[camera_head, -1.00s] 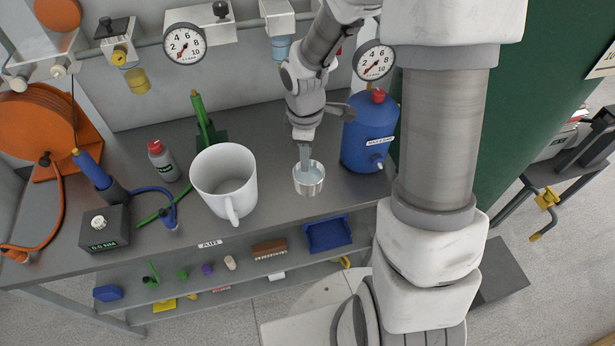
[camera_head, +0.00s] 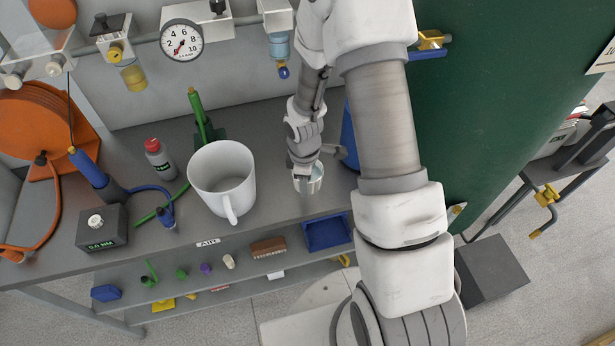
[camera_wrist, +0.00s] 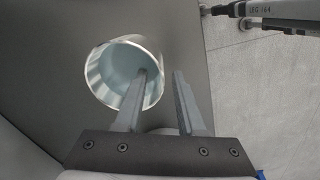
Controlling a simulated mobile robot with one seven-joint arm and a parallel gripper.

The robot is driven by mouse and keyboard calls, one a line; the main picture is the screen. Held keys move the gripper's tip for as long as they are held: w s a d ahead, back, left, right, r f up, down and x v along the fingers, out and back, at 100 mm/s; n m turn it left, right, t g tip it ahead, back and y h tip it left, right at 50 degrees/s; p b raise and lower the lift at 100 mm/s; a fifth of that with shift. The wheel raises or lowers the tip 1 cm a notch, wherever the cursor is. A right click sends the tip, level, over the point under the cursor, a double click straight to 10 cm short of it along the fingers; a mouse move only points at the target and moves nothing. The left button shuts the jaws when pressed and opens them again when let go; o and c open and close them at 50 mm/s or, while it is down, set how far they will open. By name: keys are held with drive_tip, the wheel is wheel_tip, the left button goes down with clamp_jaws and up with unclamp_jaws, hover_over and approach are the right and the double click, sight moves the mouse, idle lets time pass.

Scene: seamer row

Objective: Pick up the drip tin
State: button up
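The drip tin is a small round silver tin (camera_head: 316,182) with a pale blue inside. It stands upright near the front edge of the grey bench, right of the white mug. In the wrist view the tin (camera_wrist: 98,78) shows its open mouth at the left. My gripper (camera_wrist: 160,73) is open, with one finger over the tin's mouth and the other outside its right wall. In the head view my gripper (camera_head: 302,174) is at the tin's rim and hides part of it. I cannot tell how deep the finger reaches.
A large white mug (camera_head: 222,182) stands left of the tin. A blue tank (camera_head: 348,140) stands behind my arm at the right, mostly hidden. A grey and red bottle (camera_head: 159,160) and a green tool (camera_head: 201,120) are farther left. A blue tray (camera_head: 327,233) sits on the shelf below.

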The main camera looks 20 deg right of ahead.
drive_tip(key=shift+f, duration=0.55)
clamp_jaws()
drive_tip(key=shift+w, duration=0.1)
idle(0.9)
